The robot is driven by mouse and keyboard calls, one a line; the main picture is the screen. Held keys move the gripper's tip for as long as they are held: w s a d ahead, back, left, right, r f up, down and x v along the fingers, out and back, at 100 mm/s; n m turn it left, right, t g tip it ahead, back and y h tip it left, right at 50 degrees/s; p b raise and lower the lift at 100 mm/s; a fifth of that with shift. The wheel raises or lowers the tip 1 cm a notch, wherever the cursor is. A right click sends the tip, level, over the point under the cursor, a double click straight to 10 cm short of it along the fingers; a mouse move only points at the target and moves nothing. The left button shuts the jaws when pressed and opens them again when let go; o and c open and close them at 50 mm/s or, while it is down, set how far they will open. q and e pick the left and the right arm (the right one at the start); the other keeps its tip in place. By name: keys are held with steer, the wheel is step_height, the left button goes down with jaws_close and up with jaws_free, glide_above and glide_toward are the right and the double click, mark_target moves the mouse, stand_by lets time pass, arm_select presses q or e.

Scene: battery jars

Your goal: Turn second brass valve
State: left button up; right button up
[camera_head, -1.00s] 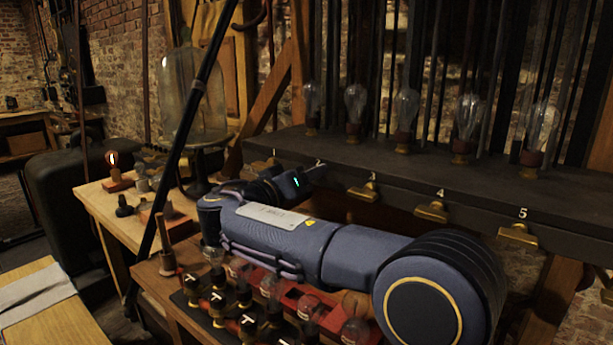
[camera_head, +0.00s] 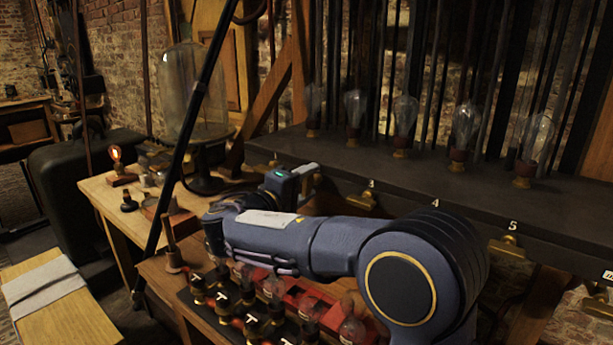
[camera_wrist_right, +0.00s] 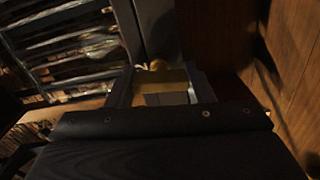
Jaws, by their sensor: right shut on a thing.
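A row of brass valves hangs along the front edge of a dark shelf in the head view. The valve marked 3 (camera_head: 362,199) and the valve marked 5 (camera_head: 507,247) show clearly, with the valve marked 4 (camera_head: 432,210) between them. My right gripper (camera_head: 305,173) is at the place left of valve 3 and hides the second valve and its number there. In the right wrist view, the second brass valve (camera_wrist_right: 163,77) sits between the fingers of my right gripper (camera_wrist_right: 161,88), which is shut on it. My left gripper is not in view.
Several glass bulbs (camera_head: 401,125) stand on the dark shelf (camera_head: 400,170) above the valves. My right arm reaches over a bench with a red rack (camera_head: 305,300) and small dark fittings. A glass bell jar (camera_head: 192,95) and a dark slanted pole (camera_head: 197,100) stand at left.

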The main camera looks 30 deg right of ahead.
steer(key=shift+n+p, duration=0.35)
steer(key=shift+n, duration=0.25)
steer(key=shift+f, duration=0.1)
steer(key=o, duration=1)
steer(key=shift+c, duration=0.2)
steer(key=v, duration=0.8)
